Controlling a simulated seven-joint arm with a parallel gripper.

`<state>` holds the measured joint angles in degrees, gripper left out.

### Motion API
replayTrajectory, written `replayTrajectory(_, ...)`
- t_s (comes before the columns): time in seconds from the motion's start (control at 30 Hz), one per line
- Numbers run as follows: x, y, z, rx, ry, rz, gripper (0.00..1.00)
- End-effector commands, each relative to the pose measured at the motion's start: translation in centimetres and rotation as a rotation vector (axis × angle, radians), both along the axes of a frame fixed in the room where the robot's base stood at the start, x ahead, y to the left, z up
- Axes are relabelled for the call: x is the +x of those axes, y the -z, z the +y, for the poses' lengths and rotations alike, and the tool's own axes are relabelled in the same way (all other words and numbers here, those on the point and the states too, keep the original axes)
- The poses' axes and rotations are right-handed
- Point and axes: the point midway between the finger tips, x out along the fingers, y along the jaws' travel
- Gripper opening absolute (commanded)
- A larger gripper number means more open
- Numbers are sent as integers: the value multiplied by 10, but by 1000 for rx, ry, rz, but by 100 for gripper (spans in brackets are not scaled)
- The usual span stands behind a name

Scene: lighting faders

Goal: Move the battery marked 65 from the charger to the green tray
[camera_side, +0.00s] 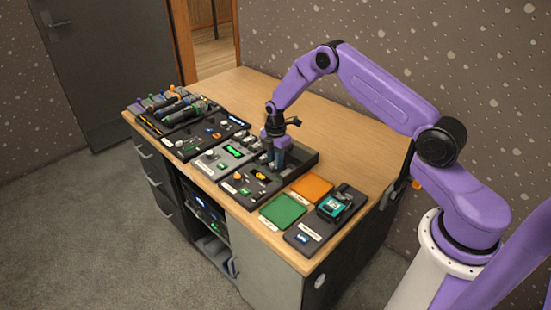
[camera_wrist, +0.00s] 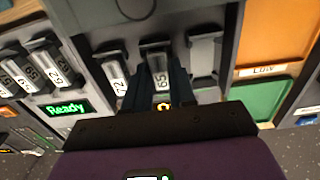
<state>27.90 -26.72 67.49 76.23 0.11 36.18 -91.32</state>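The battery marked 65 (camera_wrist: 161,78) stands in the middle bay of the charger (camera_wrist: 178,22) in the wrist view. My gripper (camera_wrist: 160,75) points down at it, with one dark finger on each side. Whether the fingers press on the battery or leave a small gap cannot be told. In the side view my gripper (camera_side: 275,162) is low over the dark charger (camera_side: 303,159), and the battery is hidden there. The green tray (camera_side: 283,211) lies flat and empty to the right of the charger, and it also shows in the wrist view (camera_wrist: 262,98).
A battery marked 72 (camera_wrist: 117,74) stands left of 65, and the bay (camera_wrist: 205,52) on the right holds no marked battery. An orange tray (camera_side: 312,188) lies behind the green one. A dark device (camera_side: 334,206) sits at the right; several panels fill the left.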

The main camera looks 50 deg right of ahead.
Motion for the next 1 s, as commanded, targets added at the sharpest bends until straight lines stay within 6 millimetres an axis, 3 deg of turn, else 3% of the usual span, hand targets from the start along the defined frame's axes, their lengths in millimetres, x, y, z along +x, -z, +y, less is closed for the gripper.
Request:
replayTrajectory(0.03, 0, 0, 0, 0, 0, 0, 25)
replayTrajectory(0.1, 0, 0, 0, 0, 0, 0, 2)
replayTrajectory(0.13, 0, 0, 0, 0, 0, 0, 0)
replayTrajectory(1.0, 0, -11, 0, 0, 0, 0, 0)
